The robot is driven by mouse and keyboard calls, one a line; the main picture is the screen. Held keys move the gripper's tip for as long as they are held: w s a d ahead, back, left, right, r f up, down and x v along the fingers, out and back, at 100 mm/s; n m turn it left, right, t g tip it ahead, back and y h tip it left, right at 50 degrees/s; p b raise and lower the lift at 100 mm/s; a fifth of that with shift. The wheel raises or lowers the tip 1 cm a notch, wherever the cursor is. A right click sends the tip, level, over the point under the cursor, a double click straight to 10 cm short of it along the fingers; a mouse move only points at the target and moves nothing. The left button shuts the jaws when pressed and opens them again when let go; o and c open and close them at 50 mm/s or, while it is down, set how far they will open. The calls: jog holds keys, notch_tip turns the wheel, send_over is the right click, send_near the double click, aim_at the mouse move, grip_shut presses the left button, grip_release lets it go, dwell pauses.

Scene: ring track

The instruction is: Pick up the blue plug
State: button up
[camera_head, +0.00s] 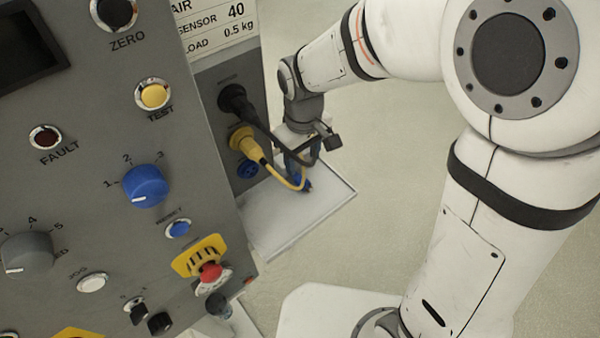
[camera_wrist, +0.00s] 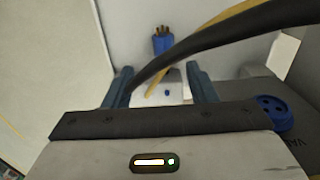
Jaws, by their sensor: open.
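The blue plug (camera_wrist: 161,44) shows in the wrist view with its brass pins pointing toward the top of the picture. It lies on the pale tray (camera_wrist: 125,35), beyond my fingertips and roughly centred between them. In the head view the plug (camera_head: 306,185) is a small blue patch just below my fingers, partly hidden. My gripper (camera_head: 298,160) is open and empty above the tray, with its two blue-grey fingers spread apart in the wrist view (camera_wrist: 162,78). The blue socket (camera_head: 247,169) on the panel is empty; it also shows in the wrist view (camera_wrist: 273,112).
A yellow plug (camera_head: 246,145) and a black plug (camera_head: 233,99) sit in the side panel. Their black cable (camera_wrist: 225,38) and yellow cable (camera_wrist: 222,17) cross in front of my fingers in the wrist view. The control panel (camera_head: 90,210) stands close on the left; open floor lies right.

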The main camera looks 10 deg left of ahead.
aim_at(301, 177)
jog(key=f, duration=0.6)
jog(key=shift+s+a, duration=0.1)
jog(key=shift+s, duration=0.15)
jog(key=shift+c, duration=0.3)
jog(key=c, duration=1)
